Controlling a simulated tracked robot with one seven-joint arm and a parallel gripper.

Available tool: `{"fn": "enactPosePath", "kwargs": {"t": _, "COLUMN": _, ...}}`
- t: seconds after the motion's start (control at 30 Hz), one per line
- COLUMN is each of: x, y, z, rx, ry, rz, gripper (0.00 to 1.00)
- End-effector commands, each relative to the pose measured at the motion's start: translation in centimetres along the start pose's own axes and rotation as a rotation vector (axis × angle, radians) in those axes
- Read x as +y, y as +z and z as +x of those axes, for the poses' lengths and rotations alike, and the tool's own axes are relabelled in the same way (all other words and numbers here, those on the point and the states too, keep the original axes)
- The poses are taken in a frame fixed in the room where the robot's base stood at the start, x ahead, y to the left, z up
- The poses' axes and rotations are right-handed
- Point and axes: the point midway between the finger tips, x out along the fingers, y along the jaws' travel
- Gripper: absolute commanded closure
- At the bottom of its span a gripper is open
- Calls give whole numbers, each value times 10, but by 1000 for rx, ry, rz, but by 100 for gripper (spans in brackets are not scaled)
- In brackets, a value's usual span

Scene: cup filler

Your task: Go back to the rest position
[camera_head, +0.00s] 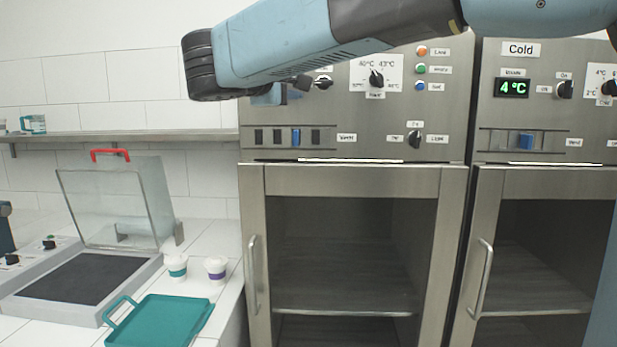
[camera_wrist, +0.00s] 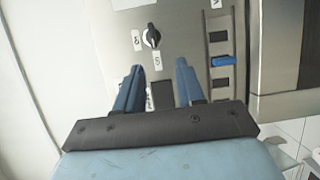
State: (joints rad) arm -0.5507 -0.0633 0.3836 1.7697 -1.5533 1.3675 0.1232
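My gripper (camera_wrist: 159,65) is open, with its two blue fingers apart and nothing between them in the wrist view. It is in front of a steel control panel (camera_wrist: 185,30), near a black knob (camera_wrist: 152,37) and a slider with a blue handle (camera_wrist: 223,61). In the head view my arm stretches across the top, in front of the upper panel of the left cabinet (camera_head: 350,180). The gripper is mostly hidden behind the arm there, so its gap to the panel cannot be told.
The right cabinet (camera_head: 487,200), labelled Cold, reads 4 °C. Both glass doors are shut. At left are a teal tray (camera_head: 165,318), two white cups (camera_head: 176,266) (camera_head: 215,267), a device with a raised clear lid (camera_head: 115,205) and a wall shelf (camera_head: 180,136).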

Motion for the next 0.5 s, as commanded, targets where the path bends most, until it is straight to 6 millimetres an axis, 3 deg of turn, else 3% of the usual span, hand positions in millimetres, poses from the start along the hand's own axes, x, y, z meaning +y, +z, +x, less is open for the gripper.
{"fn": "enactPosePath", "kwargs": {"t": 0.17, "x": -35, "y": 64, "z": 24, "rx": -85, "ry": -151, "rz": 26, "gripper": 62}}
{"fn": "enactPosePath", "kwargs": {"t": 0.3, "x": -82, "y": 136, "z": 38, "rx": -177, "ry": -340, "rz": 96, "gripper": 62}}
{"fn": "enactPosePath", "kwargs": {"t": 0.5, "x": -155, "y": 232, "z": 29, "rx": -303, "ry": -610, "rz": 286, "gripper": 62}}
